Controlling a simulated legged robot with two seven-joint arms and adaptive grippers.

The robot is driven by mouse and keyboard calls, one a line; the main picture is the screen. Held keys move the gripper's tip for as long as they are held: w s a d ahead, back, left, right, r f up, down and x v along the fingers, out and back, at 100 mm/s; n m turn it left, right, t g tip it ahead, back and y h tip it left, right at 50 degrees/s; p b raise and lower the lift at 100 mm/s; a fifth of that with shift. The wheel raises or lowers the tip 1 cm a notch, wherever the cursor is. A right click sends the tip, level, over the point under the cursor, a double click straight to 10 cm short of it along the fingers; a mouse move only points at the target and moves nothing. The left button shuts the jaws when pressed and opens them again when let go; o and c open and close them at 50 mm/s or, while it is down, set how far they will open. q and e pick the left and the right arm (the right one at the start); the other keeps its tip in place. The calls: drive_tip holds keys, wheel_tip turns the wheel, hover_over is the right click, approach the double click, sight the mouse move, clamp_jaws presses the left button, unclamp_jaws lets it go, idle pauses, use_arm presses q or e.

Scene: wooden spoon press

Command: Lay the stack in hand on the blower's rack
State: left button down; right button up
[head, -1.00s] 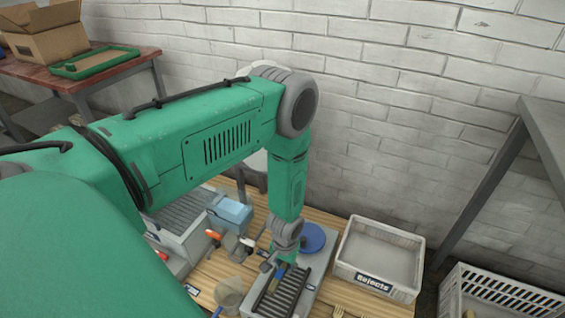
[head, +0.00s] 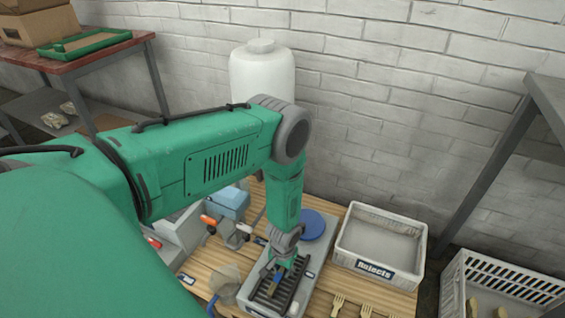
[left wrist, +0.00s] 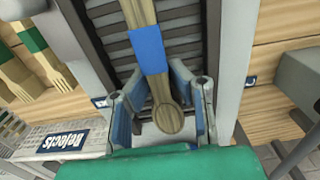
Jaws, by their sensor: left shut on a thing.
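A wooden spoon stack with a blue band (left wrist: 148,50) runs through my left gripper (left wrist: 163,112) in the left wrist view. Its rounded bowl end lies between the fingers, over the dark slatted rack (left wrist: 108,22). In the head view my left gripper (head: 279,268) points down over the rack (head: 266,301) of the grey blower, shut on the stack. The gripper hides part of the stack in the head view. My right gripper is not in view.
A blue disc (head: 313,224) sits behind the rack. The "Rejects" crate (head: 362,268) stands to its right, with wooden forks (head: 338,304) in front. A blue box (head: 229,204) and orange-handled tool (head: 208,220) are at left. A slatted white crate (head: 515,283) is far right.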

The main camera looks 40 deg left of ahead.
sight(283, 268)
use_arm(q)
drive_tip(key=shift+d, duration=0.2)
drive_tip(key=c, duration=1.5)
unclamp_jaws()
drive_tip(key=shift+f, duration=0.1)
drive_tip(key=shift+a, duration=0.2)
wheel_tip(283, 268, up, 12)
drive_tip(key=p, duration=0.5)
drive_tip(key=s+d+r+m, duration=0.1)
drive_tip(key=s+d+r, duration=0.1)
drive_tip(key=s+r, duration=0.2)
drive_tip(key=s+d+r+m, duration=0.1)
drive_tip(key=s+r, duration=0.3)
drive_tip(key=s, duration=0.4)
drive_tip(key=s+d+r+m, duration=0.2)
drive_tip(key=s+d+r, duration=0.1)
drive_tip(key=s, duration=0.4)
drive_tip(key=shift+r+t, duration=0.4)
drive_tip(key=shift+r, duration=0.3)
